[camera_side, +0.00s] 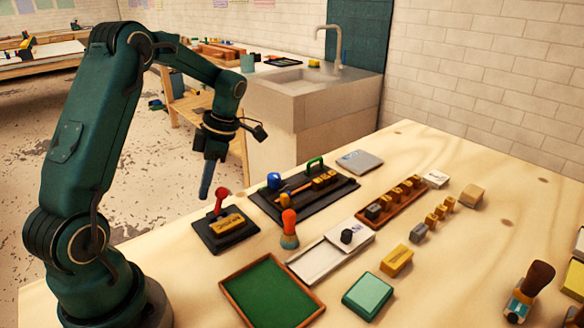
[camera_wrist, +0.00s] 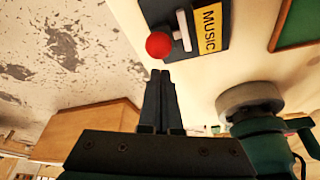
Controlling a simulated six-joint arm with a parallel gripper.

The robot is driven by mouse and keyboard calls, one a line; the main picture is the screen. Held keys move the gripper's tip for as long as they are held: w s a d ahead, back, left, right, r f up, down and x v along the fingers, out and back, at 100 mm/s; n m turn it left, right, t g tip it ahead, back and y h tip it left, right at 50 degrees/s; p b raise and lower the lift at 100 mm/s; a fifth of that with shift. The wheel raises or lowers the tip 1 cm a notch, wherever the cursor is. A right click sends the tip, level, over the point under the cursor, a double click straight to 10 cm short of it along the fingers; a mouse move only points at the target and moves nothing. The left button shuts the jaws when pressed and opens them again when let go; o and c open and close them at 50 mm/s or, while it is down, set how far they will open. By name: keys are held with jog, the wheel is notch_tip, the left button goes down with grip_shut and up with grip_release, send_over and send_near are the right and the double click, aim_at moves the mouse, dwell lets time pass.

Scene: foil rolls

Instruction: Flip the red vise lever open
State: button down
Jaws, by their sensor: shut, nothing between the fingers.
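In the wrist view the closed fingertips (camera_wrist: 160,74) sit close to the knob, with a small gap showing.
A black tray (camera_side: 343,193) with a blue knob and green handle lies behind the block. An orange-topped brush (camera_side: 289,228) stands to its right. A green wood-framed pad (camera_side: 270,290) lies in front. Small blocks and a wooden rack (camera_side: 366,222) fill the table's right.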

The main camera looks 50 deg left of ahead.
jog(key=shift+s, duration=0.15)
jog(key=shift+s+a+r, duration=0.25)
jog(key=shift+s+r, duration=0.05)
jog(key=shift+r, duration=0.1)
jog(key=w+r, duration=0.5)
jog(key=w, duration=0.2)
jog(key=shift+w+r, duration=0.25)
dwell(0.5)
jog(key=shift+d, duration=0.15)
